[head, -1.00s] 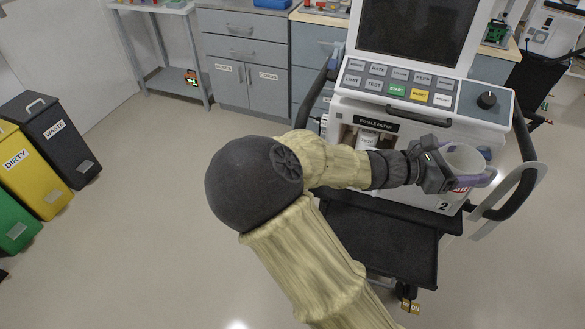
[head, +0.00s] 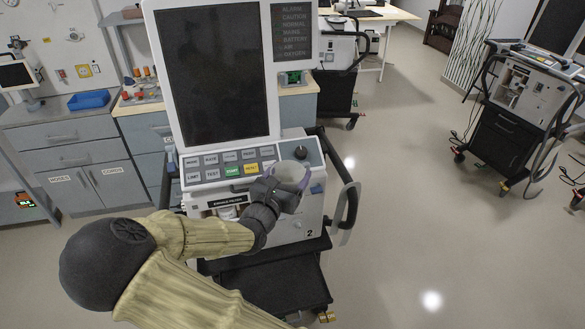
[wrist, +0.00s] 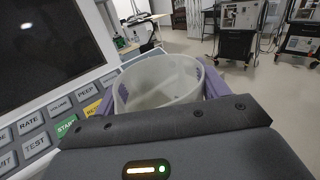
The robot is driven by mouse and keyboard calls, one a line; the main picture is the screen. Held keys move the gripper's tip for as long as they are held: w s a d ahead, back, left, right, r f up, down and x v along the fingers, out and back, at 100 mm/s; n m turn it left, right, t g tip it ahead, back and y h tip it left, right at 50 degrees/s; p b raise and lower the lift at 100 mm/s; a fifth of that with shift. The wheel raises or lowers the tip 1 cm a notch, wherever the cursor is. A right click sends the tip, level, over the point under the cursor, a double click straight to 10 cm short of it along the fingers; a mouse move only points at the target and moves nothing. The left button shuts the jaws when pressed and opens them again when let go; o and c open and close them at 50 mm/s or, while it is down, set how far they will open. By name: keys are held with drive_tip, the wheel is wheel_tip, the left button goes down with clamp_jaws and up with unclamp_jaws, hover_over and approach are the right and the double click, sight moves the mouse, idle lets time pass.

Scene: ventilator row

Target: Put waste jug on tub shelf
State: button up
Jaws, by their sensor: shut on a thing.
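My gripper (head: 287,190) is shut on a translucent, pale, open-topped vessel (head: 291,176), which I take to be the waste jug. It is held upright or nearly so, in front of the right part of the ventilator's control panel (head: 238,165). In the wrist view, the jug (wrist: 160,84) sits between the purple fingers of my gripper (wrist: 163,100). I look into its open mouth, and no contents are clear. Its lower part is hidden by my gripper. I cannot make out a tub shelf for certain in either view.
The ventilator marked 2 (head: 310,233) stands close in front, with a black lower shelf (head: 270,285) and curved handles beside it. Grey cabinets (head: 75,165) are behind it at left. Another ventilator (head: 520,110) stands far right. The floor (head: 420,220) between is clear.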

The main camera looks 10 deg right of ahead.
drive_tip(key=n+y+p, duration=0.1)
drive_tip(key=p, duration=0.1)
drive_tip(key=w+r+n+t+y+p, duration=0.1)
drive_tip(key=p, duration=0.1)
drive_tip(key=shift+a+t+y, duration=0.1)
drive_tip(key=shift+t+y, duration=0.2)
drive_tip(key=y+p, duration=0.1)
drive_tip(key=n+p, duration=0.1)
drive_tip(key=shift+w+f+t+y+p, duration=0.2)
drive_tip(key=shift+f+t+y+p, duration=0.15)
drive_tip(key=shift+t+y+p, duration=0.05)
drive_tip(key=shift+f+n+t+y+p, duration=0.35)
drive_tip(key=shift+n+y+p, duration=0.45)
drive_tip(key=shift+p, duration=0.4)
drive_tip(key=y+p, duration=0.1)
drive_tip(key=f+n+y+p, duration=0.1)
drive_tip(key=p, duration=0.1)
drive_tip(key=shift+s+d+f, duration=0.1)
drive_tip(key=shift+s+d, duration=0.05)
drive_tip(key=shift+d, duration=0.1)
drive_tip(key=p, duration=0.1)
drive_tip(key=f+y+p, duration=0.1)
drive_tip(key=shift+s+d+n+t+p, duration=0.25)
drive_tip(key=shift+s+n+p, duration=0.05)
drive_tip(key=shift+p, duration=0.05)
drive_tip(key=s+f+y+p, duration=0.1)
drive_tip(key=s+d+f+n+p, duration=0.1)
drive_tip(key=p, duration=0.1)
drive_tip(key=shift+y, duration=0.4)
drive_tip(key=shift+f, duration=0.15)
